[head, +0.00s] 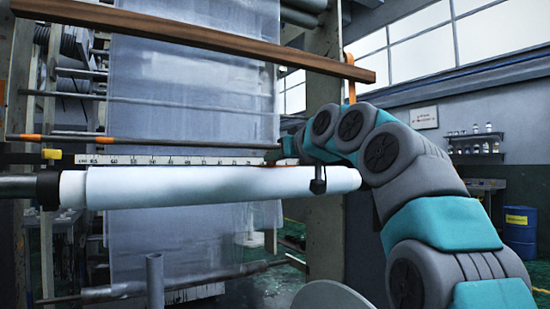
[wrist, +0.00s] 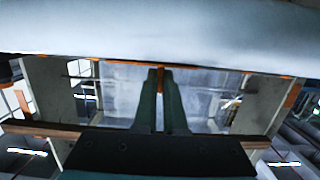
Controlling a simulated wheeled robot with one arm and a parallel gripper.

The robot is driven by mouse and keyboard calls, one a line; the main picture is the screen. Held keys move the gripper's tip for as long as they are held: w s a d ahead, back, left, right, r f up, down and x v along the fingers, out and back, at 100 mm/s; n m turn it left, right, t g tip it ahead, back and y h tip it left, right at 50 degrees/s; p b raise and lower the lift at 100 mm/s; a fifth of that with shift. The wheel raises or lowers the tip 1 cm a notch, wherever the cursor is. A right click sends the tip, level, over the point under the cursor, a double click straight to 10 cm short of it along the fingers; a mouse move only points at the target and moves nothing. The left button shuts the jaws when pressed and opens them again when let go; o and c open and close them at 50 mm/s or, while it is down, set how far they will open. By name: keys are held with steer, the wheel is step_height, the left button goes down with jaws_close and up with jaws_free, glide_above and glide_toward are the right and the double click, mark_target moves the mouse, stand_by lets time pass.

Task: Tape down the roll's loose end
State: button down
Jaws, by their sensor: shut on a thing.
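The white roll (head: 215,187) lies level across the head view, on a shaft with a black collar at its left. It fills the top of the wrist view (wrist: 160,30). My gripper (wrist: 161,76) is shut on a small orange piece, apparently tape, between its fingertips. Its tips show close to the roll's edge in that view; I cannot tell if they touch it. In the head view my arm reaches in from the right, and its wrist is just above the roll's right part; the fingers are not clear there. The roll's loose end cannot be made out.
A wooden bar (head: 220,40) crosses above the roll, with clear film (head: 190,95) hanging behind. A ruler strip (head: 170,160) runs along just above the roll. A grey post (head: 155,278) stands below. A blue drum (head: 519,230) is far right.

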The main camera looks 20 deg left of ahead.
steer(key=shift+f, duration=0.1)
steer(key=c, duration=0.9)
jaws_free()
steer(key=shift+b+v, duration=0.9)
steer(key=shift+v, duration=3.1)
steer(key=s+d+f+m+g+h, duration=0.25)
steer(key=d+f, duration=0.25)
steer(key=f, duration=0.6)
steer(key=s+d+f+m+g+h, duration=0.1)
steer(key=s+d+f+h, duration=0.3)
steer(key=f, duration=0.7)
steer(key=d+f+m+g+h, duration=0.1)
steer(key=d+f+m, duration=0.1)
steer(key=d+f, duration=0.65)
steer(key=s+d+f+m+g+h, duration=0.1)
steer(key=s+d+f+g, duration=0.1)
steer(key=s+d+f, duration=0.3)
steer(key=s+d+f+m+g+h, duration=0.2)
steer(key=s+d+f, duration=0.3)
steer(key=s+f, duration=0.8)
steer(key=s+d+f+m+g+h, duration=0.1)
steer(key=s+d+f+g, duration=0.3)
steer(key=s+f, duration=0.6)
steer(key=shift+s+d+h, duration=0.2)
steer(key=shift+s, duration=0.4)
steer(key=shift+s+d+h, duration=0.15)
steer(key=shift+s+d, duration=0.05)
steer(key=shift+s, duration=0.4)
